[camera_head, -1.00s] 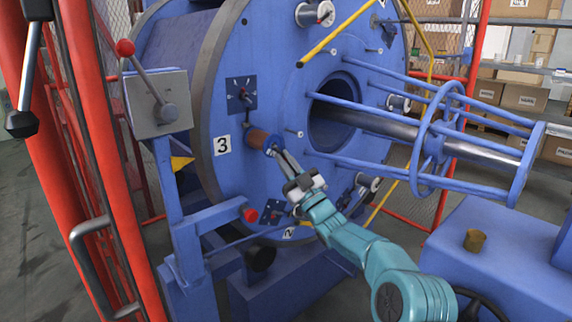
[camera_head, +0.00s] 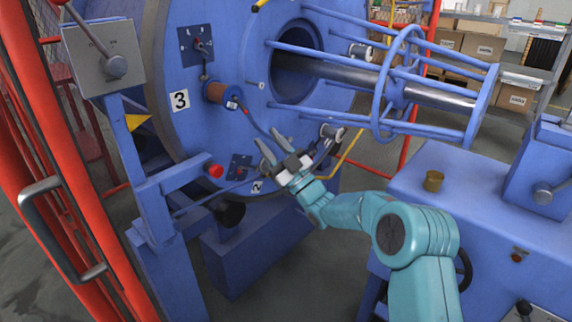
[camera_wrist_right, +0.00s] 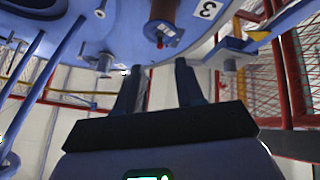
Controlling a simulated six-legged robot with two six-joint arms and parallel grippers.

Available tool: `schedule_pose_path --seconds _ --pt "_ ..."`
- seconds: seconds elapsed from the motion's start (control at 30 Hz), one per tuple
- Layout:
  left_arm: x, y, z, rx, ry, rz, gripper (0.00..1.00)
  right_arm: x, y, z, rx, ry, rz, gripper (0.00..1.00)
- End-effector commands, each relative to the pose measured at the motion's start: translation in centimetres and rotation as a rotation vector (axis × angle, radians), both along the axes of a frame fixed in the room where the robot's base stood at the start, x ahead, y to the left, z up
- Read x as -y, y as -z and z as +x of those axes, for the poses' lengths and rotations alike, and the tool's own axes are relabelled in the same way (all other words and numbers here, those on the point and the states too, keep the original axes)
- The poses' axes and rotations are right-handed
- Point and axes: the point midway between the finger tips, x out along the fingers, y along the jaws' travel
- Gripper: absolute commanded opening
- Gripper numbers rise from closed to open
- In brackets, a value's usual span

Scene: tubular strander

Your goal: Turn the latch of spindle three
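Spindle three carries a copper-brown bobbin (camera_head: 215,92) with a blue end flange, beside the "3" plate (camera_head: 180,100) on the blue disc. A small red-tipped latch (camera_head: 246,112) shows at the spindle's outer end. The bobbin (camera_wrist_right: 163,22) and the red latch (camera_wrist_right: 164,43) also show at the top of the right wrist view. My right gripper (camera_head: 271,141) is open and empty, below and right of the spindle in the head view, apart from it. In the wrist view its two fingers (camera_wrist_right: 158,75) are spread with nothing between them. My left gripper is not in view.
Blue bars and a ring form a cage (camera_head: 400,85) around the steel shaft, right of the spindle. A grey lever box (camera_head: 103,58) and red frame posts stand at left. A blue cabinet (camera_head: 470,190) is at lower right. Another spindle (camera_head: 331,131) is close beside my right gripper.

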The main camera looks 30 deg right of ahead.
Motion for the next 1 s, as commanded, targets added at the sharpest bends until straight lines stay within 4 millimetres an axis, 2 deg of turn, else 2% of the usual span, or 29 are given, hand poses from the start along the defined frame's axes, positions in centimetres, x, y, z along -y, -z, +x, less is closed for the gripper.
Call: schedule_pose_path --seconds 0.2,0.4,0.87,1.0 --pt "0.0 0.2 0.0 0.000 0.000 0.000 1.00 1.4 2.8 -3.6 -0.003 0.001 0.001 0.37" --pt "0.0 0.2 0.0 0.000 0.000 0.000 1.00 1.9 3.9 -5.1 0.000 0.000 0.000 0.37" --pt "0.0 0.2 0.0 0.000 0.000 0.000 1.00 1.9 4.2 -5.2 -0.018 -0.022 0.029 0.37" --pt "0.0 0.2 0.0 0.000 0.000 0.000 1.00 1.7 5.4 -4.6 -0.111 -0.076 0.097 0.37"
